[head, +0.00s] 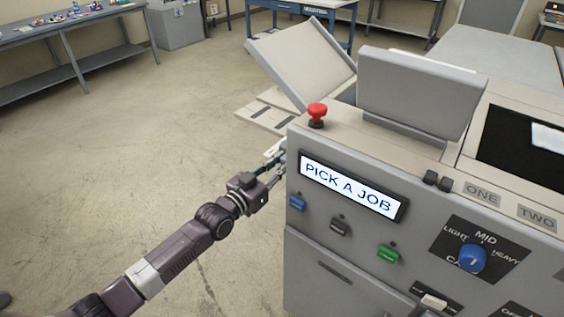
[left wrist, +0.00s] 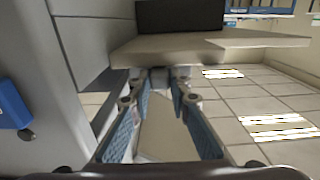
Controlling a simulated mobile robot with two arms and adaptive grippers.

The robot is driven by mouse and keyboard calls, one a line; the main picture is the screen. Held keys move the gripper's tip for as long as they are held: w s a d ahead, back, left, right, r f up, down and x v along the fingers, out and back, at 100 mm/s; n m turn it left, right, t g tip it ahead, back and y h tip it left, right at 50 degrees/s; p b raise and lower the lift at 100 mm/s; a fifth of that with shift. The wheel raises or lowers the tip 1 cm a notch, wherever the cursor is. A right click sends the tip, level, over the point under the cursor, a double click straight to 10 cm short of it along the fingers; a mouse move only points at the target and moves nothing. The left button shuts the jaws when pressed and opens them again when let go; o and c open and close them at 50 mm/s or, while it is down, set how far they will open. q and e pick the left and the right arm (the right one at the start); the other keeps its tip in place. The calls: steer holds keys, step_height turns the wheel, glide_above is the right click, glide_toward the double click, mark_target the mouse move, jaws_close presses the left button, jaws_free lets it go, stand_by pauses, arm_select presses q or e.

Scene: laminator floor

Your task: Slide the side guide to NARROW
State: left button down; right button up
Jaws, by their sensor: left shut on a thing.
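My left gripper (head: 274,163) reaches in from the left to the near left side of the grey laminator (head: 330,240), below the red button. In the left wrist view the blue-padded fingers of my left gripper (left wrist: 158,82) converge at the edge of a beige shelf (left wrist: 215,43). They are shut on a small part there, taken to be the side guide; the fingers and shelf hide most of it. No NARROW mark can be read. My right gripper is not in view.
The machine front has a lit display (head: 350,188) reading PICK A JOB, a red button (head: 317,113), a blue dial (head: 472,259) and coloured switches. A tilted panel (head: 300,60) stands behind. Open floor (head: 130,150) lies left; a workbench (head: 70,35) is far left.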

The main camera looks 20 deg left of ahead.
arm_select(q)
steer(key=shift+w+d+f+b, duration=0.1)
steer(key=shift+w+b, duration=0.3)
steer(key=shift+b, duration=0.05)
steer(key=b+x, duration=0.1)
steer(key=x, duration=0.2)
steer(key=shift+w+d+b, duration=0.1)
steer(key=shift+w+b, duration=0.1)
steer(key=shift+b, duration=0.2)
steer(key=shift+r, duration=0.25)
